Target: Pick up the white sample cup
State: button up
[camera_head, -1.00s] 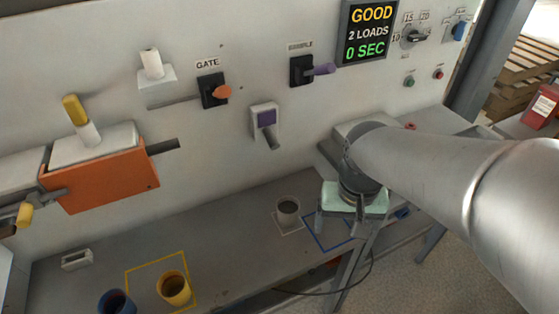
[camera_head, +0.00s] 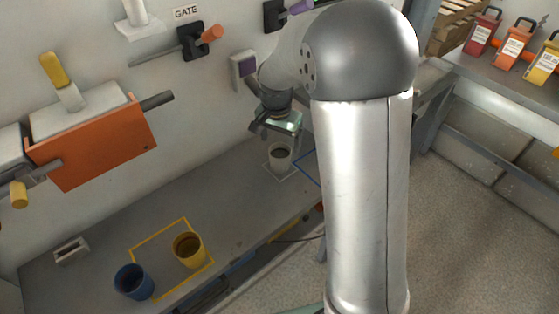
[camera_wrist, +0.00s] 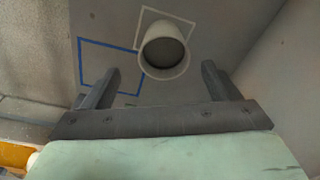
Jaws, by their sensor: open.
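The white sample cup (camera_head: 279,158) stands upright on the grey bench inside a white outlined square, with dark contents or a dark inside. My gripper (camera_head: 268,136) is just above and behind it in the head view, partly screened by my own arm. In the wrist view the cup (camera_wrist: 165,52) lies ahead of and between the two spread fingers of my gripper (camera_wrist: 160,82), slightly beyond their tips. The fingers are open and empty, and do not appear to touch the cup.
A blue outlined square (camera_wrist: 82,60) is beside the cup's square. A yellow cup (camera_head: 188,251) and a blue cup (camera_head: 133,283) stand at the bench's front left. An orange box (camera_head: 95,155) and the gate handle (camera_head: 211,33) project from the wall panel. The bench between is clear.

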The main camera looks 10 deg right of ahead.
aim_at(280, 155)
jog(key=f, duration=0.5)
jog(key=w+f, duration=0.1)
jog(key=f, duration=0.1)
jog(key=shift+w+d+f, duration=0.1)
jog(key=shift+d+f, duration=0.1)
jog(key=shift+f, duration=0.15)
jog(key=c, duration=1.1)
jog(key=shift+c, duration=0.2)
